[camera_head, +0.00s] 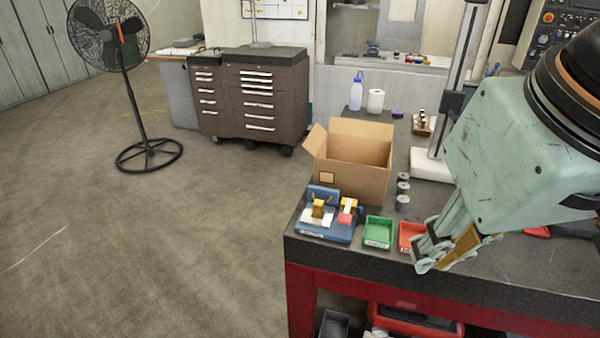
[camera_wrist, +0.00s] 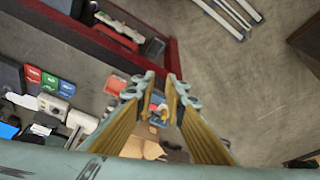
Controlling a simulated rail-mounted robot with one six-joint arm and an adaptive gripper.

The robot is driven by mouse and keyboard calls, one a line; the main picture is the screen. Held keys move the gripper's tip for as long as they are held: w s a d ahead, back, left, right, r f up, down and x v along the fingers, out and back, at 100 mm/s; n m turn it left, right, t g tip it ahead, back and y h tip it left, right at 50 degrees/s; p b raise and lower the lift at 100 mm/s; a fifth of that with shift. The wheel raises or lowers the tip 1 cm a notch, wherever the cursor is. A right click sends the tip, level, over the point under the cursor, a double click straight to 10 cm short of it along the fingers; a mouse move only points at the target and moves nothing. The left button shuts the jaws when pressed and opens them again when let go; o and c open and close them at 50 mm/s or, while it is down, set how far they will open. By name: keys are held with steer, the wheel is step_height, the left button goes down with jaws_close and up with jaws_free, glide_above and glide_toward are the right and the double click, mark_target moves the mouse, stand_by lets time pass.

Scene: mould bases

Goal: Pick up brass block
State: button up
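A brass-coloured block (camera_head: 318,209) sits on a blue fixture (camera_head: 338,236) near the left end of the dark workbench in the head view. A red piece with a pale top stands beside it on the right. My gripper (camera_head: 437,258) hangs above the bench front, right of the fixture and apart from it. In the wrist view my gripper (camera_wrist: 160,84) shows two separated fingers with nothing between the tips. Part of the blue fixture (camera_wrist: 158,101) and a small yellowish shape show beyond them, partly hidden by the fingers.
An open cardboard box (camera_head: 350,170) stands behind the fixture. A green bin (camera_head: 378,232) and a red bin (camera_head: 408,232) lie right of it, the red one partly behind my gripper. Several grey cylinders (camera_head: 403,189) stand beside the box. A column stand (camera_head: 432,165) rises behind.

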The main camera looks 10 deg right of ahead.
steer(key=o, duration=0.3)
steer(key=shift+w, duration=0.1)
steer(key=w+a+n+g+p, duration=0.2)
steer(key=w+n+p, duration=0.35)
steer(key=w, duration=1.75)
steer(key=w+a+f+n+g+p, duration=0.1)
steer(key=w+a+f+n, duration=0.1)
steer(key=w+f+n, duration=0.2)
steer(key=w+a+f+n+g+p, duration=0.1)
steer(key=w+a+f+n+p, duration=0.1)
steer(key=w+f, duration=0.9)
steer(key=w+n, duration=0.1)
steer(key=w, duration=0.3)
steer(key=shift+w+a+n, duration=0.2)
steer(key=shift+w+n, duration=0.15)
